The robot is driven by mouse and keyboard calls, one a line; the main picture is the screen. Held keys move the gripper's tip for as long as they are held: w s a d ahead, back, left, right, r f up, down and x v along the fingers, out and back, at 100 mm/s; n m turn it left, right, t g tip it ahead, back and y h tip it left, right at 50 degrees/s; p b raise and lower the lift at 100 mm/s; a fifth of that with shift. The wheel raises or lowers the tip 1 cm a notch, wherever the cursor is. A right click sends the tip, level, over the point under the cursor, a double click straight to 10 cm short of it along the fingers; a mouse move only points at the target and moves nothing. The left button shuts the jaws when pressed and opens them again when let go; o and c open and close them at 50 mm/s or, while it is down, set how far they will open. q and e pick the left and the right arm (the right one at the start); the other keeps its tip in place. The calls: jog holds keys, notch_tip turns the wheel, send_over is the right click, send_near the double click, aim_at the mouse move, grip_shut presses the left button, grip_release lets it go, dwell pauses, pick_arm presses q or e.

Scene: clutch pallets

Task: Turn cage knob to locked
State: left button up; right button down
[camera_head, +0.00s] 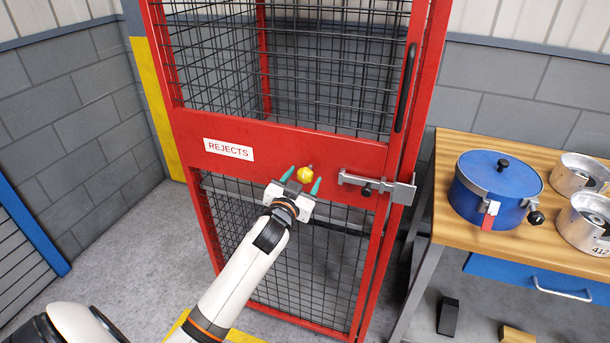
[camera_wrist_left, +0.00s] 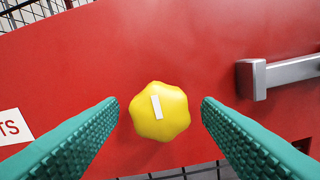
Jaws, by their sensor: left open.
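The yellow cage knob (camera_head: 305,174) sits on the red middle panel of the cage door (camera_head: 340,153). In the left wrist view the lobed knob (camera_wrist_left: 160,112) shows a white mark, nearly upright with its top tilted slightly left. My left gripper (camera_head: 303,178) is open, with one green finger on each side of the knob and a gap to both. Whether the fingertips reach past the knob's face is hard to tell. My right gripper is not in view.
A metal latch bar (camera_head: 365,185) is right of the knob, across the door edge. A white REJECTS sign (camera_head: 228,149) is on the left. A wooden bench (camera_head: 455,243) at the right holds a blue lidded pot (camera_head: 492,196) and metal housings (camera_head: 583,222).

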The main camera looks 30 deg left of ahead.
pick_arm(q)
jog(key=shift+w+a, duration=0.15)
jog(key=shift+w, duration=0.55)
jog(key=c, duration=1)
